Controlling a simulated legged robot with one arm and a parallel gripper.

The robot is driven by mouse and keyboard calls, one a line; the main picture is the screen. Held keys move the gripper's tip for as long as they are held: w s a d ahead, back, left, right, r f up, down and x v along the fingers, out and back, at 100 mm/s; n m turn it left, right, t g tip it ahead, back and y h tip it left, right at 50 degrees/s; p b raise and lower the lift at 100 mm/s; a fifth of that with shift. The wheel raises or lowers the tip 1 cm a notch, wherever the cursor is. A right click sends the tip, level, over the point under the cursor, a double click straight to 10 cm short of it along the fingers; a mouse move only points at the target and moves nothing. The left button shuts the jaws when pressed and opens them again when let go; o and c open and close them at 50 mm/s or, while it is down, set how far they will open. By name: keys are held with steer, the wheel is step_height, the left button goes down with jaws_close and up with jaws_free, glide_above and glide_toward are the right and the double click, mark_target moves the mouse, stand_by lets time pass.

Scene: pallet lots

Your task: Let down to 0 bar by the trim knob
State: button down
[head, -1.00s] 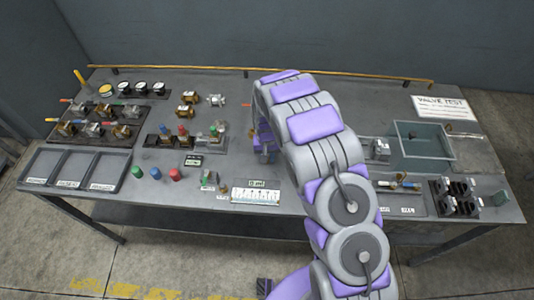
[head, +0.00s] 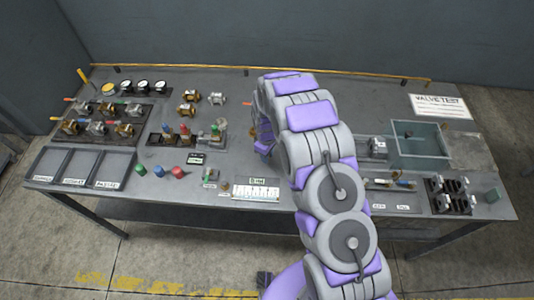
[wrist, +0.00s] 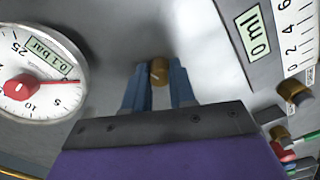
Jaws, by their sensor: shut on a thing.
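The trim knob (wrist: 159,68), a small brass knob with a pale mark on its face, sits between the two blue fingertips of my gripper (wrist: 158,80) in the wrist view. The fingers are shut on its sides. The round gauge (wrist: 38,72) at the left of the wrist view has a red needle, and its small display reads 0.1 bar. In the head view my gripper (head: 263,147) is low over the middle of the bench, largely behind my arm. The knob and gauge are hidden there.
A panel (wrist: 258,30) in the wrist view reads 0 ml beside a scale. Brass fittings (wrist: 292,92) stand near it.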

steer(key=n, duration=0.6)
steer(key=shift+w+a+r+n, duration=0.1)
steer(key=shift+w+n, duration=0.05)
steer(key=shift+n, duration=0.15)
steer(key=n+b, duration=0.2)
steer(key=n, duration=0.4)
stand_by(0.3)
steer(key=c, duration=0.9)
jaws_free()
step_height(320, 180, up, 17)
steer(key=shift+r+p, duration=0.1)
steer(key=shift+p, duration=0.5)
